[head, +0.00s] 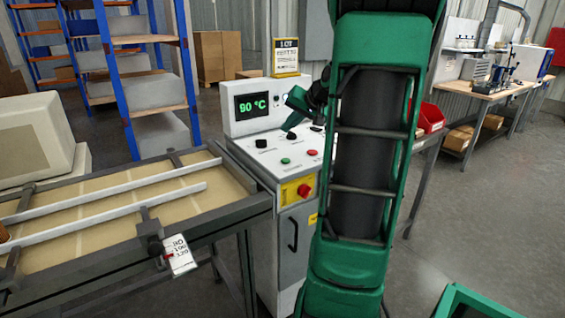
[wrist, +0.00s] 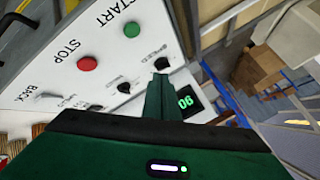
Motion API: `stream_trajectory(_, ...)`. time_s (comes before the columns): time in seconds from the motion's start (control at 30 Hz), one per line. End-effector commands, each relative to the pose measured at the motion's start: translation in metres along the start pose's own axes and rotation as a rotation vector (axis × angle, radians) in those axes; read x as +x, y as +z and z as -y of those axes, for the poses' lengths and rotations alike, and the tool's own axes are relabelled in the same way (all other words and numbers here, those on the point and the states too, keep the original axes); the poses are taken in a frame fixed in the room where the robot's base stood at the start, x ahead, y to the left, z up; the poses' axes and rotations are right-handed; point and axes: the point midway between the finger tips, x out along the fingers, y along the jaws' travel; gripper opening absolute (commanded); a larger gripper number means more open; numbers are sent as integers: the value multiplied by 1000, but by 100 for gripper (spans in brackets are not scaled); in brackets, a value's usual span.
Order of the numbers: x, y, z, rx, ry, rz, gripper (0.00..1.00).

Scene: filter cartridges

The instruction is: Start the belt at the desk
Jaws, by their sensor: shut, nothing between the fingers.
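The control desk (head: 268,150) stands at the end of the belt (head: 75,240). Its display (head: 250,104) reads 90 °C in green. In the wrist view its slanted panel carries a green START button (wrist: 131,58), a red STOP button (wrist: 87,64) and several black knobs. The green button (head: 285,161) also shows in the head view. My gripper (head: 288,127) is shut and empty over the back part of the panel. In the wrist view my fingertips (wrist: 160,80) are close to a black knob (wrist: 161,64); I cannot tell whether they touch it.
A red switch on a yellow plate (head: 304,190) is on the desk's front. A white tag (head: 180,255) hangs on the belt's near rail. Blue shelving (head: 118,75) stands behind. A workbench (head: 480,90) is at the right, with open grey floor before it.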

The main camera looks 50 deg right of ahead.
Motion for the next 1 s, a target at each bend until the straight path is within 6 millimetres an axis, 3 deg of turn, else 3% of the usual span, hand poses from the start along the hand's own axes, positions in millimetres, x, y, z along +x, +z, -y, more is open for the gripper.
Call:
stream_trajectory(0.6, 48, 35, -35, 1, 1, 2, 0)
stream_trajectory(1.0, 60, 44, -44, -1, 1, 0, 0)
